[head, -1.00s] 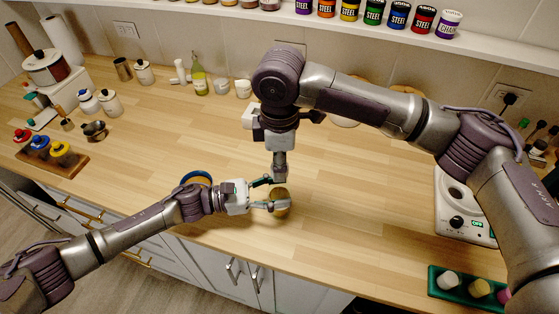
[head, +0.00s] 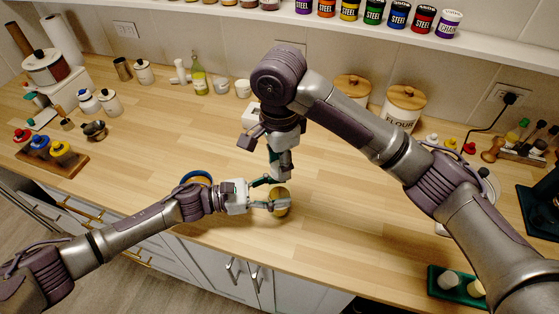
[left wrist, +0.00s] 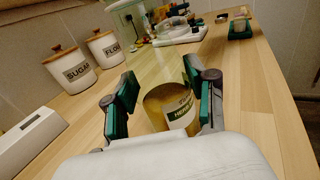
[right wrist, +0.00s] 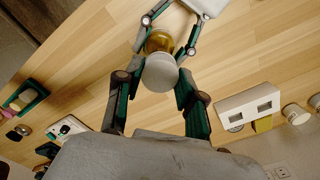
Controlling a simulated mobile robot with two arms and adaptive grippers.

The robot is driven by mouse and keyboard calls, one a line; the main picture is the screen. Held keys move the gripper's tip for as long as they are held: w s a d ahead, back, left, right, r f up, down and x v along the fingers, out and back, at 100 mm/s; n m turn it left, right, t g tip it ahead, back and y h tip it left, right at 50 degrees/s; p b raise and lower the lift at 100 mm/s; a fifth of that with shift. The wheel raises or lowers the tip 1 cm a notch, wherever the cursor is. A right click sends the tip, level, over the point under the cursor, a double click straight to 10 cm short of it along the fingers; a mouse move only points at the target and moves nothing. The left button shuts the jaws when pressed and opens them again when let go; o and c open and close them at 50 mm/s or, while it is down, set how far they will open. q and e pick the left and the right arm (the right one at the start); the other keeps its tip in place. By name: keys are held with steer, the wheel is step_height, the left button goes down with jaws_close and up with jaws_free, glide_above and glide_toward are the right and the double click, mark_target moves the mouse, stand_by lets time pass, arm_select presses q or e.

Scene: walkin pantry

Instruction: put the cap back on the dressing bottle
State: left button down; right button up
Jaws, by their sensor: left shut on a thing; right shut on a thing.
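The dressing bottle (left wrist: 168,105) is yellowish with a label, partly readable in the left wrist view. My left gripper (head: 268,194) is shut around its body, just above the counter. The bottle's brown round side (head: 280,201) shows in the head view. My right gripper (head: 279,170) points down from above, right over the bottle. In the right wrist view, a pale grey round cap (right wrist: 159,74) sits between its fingers, which are shut on it. The cap lines up over the yellow bottle (right wrist: 161,42) and overlaps it there. Whether the cap touches the bottle's mouth is hidden.
The counter (head: 350,225) is clear to the right of the bottle. A blue-rimmed round thing (head: 197,177) lies close behind my left forearm. Flour canister (head: 402,108), oil bottle (head: 198,80) and a jar rack (head: 57,160) stand farther off. A green tray (head: 455,284) is at front right.

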steer(key=m, duration=0.7)
steer(key=o, duration=0.7)
steer(key=shift+c, duration=0.2)
steer(key=shift+r, duration=2.25)
steer(key=shift+c, duration=0.4)
steer(key=shift+n, duration=0.3)
